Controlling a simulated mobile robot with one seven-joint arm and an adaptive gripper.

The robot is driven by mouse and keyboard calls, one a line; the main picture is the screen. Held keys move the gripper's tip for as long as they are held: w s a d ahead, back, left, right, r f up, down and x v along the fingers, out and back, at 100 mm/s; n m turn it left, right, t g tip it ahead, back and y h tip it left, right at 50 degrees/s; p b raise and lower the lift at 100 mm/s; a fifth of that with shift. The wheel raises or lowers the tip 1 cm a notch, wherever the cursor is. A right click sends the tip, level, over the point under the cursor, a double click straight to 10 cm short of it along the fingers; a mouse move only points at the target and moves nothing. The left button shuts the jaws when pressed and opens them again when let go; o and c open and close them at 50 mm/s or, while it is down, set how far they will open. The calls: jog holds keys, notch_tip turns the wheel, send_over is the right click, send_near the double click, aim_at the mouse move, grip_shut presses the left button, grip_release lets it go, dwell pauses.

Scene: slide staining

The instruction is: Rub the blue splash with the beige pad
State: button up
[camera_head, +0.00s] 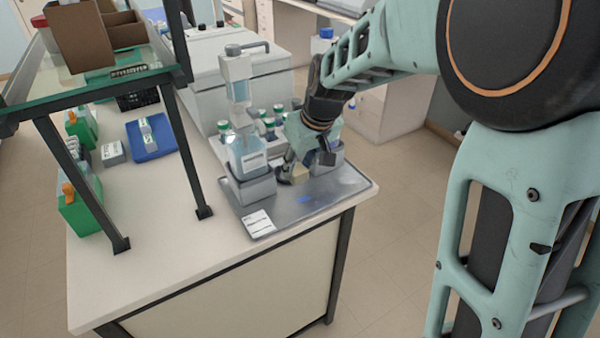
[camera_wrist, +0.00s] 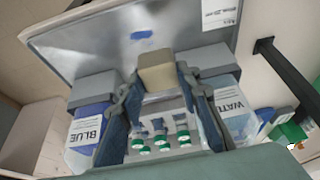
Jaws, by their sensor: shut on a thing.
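The blue splash (camera_head: 305,199) is a small blue mark on the grey metal tray (camera_head: 340,195), near its front edge. It also shows in the wrist view (camera_wrist: 142,35), beyond the pad. The beige pad (camera_wrist: 156,72) is a small block between my fingertips. It shows partly in the head view (camera_head: 300,174). My gripper (camera_head: 298,172) is shut on the pad and points down over the tray, behind the splash. In the wrist view the pad and the splash appear apart. Whether the pad touches the tray cannot be told.
A bottle labelled WATER (camera_wrist: 235,105) and one labelled BLUE (camera_wrist: 88,127) stand on either side of my gripper in grey holders. Several green-capped vials (camera_wrist: 162,138) stand between them. A white label card (camera_head: 259,223) lies at the tray's front left. A glass shelf (camera_head: 95,85) stands left.

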jog(key=shift+w+d+f+b, duration=0.15)
jog(key=shift+f+b, duration=0.25)
jog(key=shift+f, duration=0.1)
